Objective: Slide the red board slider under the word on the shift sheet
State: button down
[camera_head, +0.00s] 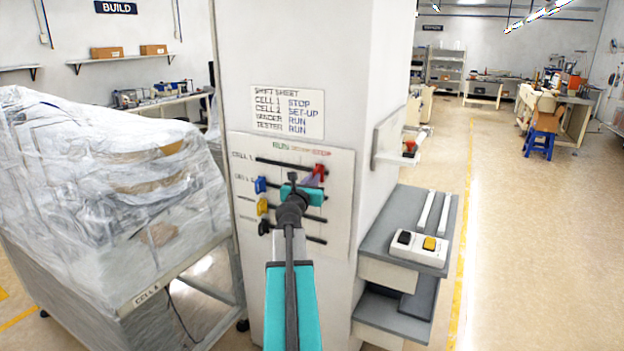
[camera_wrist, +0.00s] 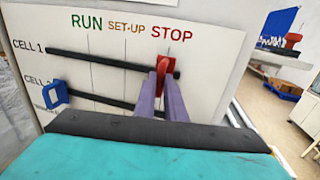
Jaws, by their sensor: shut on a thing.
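The red slider (camera_head: 319,171) is on the top slot, the CELL 1 row, of the white board (camera_head: 342,215) on the pillar. In the wrist view the red slider (camera_wrist: 168,65) stands at the slot's right end, beneath the word STOP. My gripper (camera_head: 312,181) is shut on it; the purple fingers (camera_wrist: 163,82) hide part of the knob. The shift sheet (camera_head: 287,111) above reads CELL 1 STOP, CELL 2 SET-UP, and RUN for the two lower rows.
The blue slider (camera_head: 260,185), yellow slider (camera_head: 262,206) and black slider (camera_head: 265,227) sit at the left of the lower slots, under RUN. A wrapped machine (camera_head: 110,190) stands left. A grey stand (camera_head: 395,225) with a switch box (camera_head: 419,247) is on the right.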

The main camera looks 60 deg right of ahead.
jog(key=c, duration=1.8)
grip_release()
jog(key=shift+s+d+r, duration=0.15)
jog(key=shift+s+d, duration=0.05)
jog(key=shift+s, duration=0.25)
jog(key=shift+c, duration=0.2)
jog(key=shift+s, duration=0.1)
jog(key=shift+w+a, duration=0.1)
jog(key=shift+w, duration=0.15)
jog(key=shift+a, duration=0.1)
jog(key=a+b, duration=0.2)
jog(key=a, duration=0.1)
jog(key=s+a+b, duration=0.1)
jog(key=a+b, duration=0.2)
jog(key=a, duration=0.1)
jog(key=a+b, duration=0.2)
jog(key=a, duration=0.2)
jog(key=shift+s+b, duration=0.35)
jog(key=shift+b, duration=0.05)
